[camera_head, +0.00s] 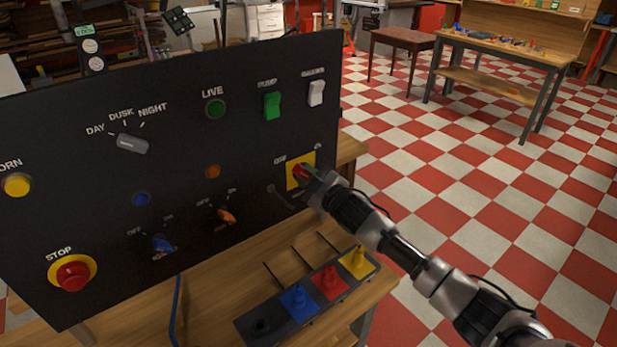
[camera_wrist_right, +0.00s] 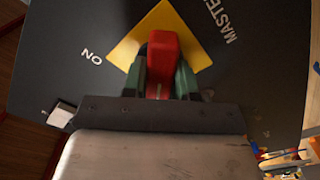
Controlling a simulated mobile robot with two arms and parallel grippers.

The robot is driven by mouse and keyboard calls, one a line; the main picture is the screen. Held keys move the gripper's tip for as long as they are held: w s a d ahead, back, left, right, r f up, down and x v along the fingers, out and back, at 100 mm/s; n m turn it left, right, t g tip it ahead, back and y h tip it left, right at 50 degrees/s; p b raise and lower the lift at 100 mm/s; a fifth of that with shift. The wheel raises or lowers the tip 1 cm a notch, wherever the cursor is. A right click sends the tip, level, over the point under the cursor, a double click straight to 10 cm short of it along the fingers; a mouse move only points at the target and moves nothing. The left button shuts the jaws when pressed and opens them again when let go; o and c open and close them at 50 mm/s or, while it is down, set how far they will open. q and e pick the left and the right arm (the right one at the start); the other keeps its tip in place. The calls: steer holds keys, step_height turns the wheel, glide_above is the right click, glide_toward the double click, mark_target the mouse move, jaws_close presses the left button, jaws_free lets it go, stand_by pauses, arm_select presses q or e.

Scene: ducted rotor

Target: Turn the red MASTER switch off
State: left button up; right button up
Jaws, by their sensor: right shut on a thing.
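The red MASTER switch (camera_head: 301,172) sits on a yellow plate (camera_head: 293,183) at the lower right of the black panel (camera_head: 180,75). My right gripper (camera_head: 311,181) reaches it from the right and covers part of it. In the right wrist view the red switch handle (camera_wrist_right: 162,58) stands between the two green-grey fingers of my right gripper (camera_wrist_right: 160,80), which are shut on it. The OFF lettering is not clearly legible here. My left gripper is not in view.
The panel also carries a STOP button (camera_head: 73,274), a green rocker (camera_head: 271,105), a white rocker (camera_head: 316,93), a grey selector (camera_head: 132,144) and an orange knob (camera_head: 227,215). A block with coloured pieces (camera_head: 308,317) lies on the bench below my right arm.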

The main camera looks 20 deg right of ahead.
steer(key=shift+n, duration=0.3)
steer(key=o, duration=0.9)
steer(key=b+v, duration=0.2)
steer(key=v, duration=0.9)
